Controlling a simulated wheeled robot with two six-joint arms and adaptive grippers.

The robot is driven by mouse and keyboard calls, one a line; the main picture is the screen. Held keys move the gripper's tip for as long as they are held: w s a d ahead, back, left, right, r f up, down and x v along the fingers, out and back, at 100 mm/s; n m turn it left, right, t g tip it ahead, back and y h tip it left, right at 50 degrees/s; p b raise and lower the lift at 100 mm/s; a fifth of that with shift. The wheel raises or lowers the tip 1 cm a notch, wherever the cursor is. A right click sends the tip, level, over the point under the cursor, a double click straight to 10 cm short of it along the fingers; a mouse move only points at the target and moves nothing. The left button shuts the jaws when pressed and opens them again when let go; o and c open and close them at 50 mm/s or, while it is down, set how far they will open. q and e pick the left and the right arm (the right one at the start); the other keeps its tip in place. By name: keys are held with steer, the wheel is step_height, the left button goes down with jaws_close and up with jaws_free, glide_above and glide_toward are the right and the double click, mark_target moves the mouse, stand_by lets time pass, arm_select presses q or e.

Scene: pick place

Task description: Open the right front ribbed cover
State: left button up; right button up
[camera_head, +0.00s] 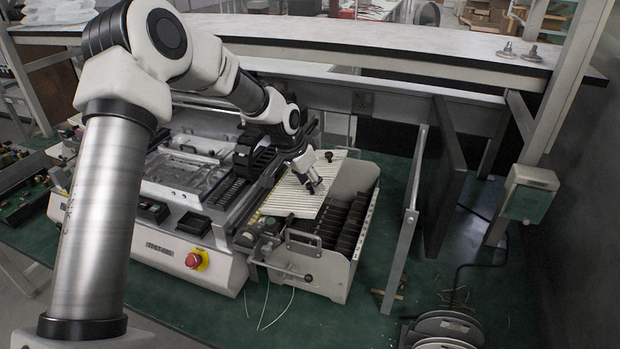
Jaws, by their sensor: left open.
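The ribbed cover (287,201) is a cream, slatted panel on the right side of the machine. It lies slanted over part of a white box (325,268) with dark slots inside. My left arm reaches across from the left, and my left gripper (314,187) is over the upper right part of the cover. The gripper is open; whether its fingers touch the cover is too small to tell. The gripper hides a little of the cover. My right gripper is not in view.
The white machine (170,252) has a red emergency button (193,260) at its front. A metal post (400,250) and a dark panel (446,180) stand right of the box. Grey discs (445,328) lie at the bottom right. The green surface between is mostly clear.

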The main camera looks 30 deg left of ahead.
arm_select(q)
steer(key=shift+s+r, duration=0.15)
steer(key=shift+s, duration=0.05)
steer(key=shift+s+r, duration=0.1)
steer(key=shift+s, duration=0.1)
jaws_close()
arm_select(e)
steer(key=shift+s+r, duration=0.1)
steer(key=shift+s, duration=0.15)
arm_select(q)
steer(key=shift+r, duration=0.15)
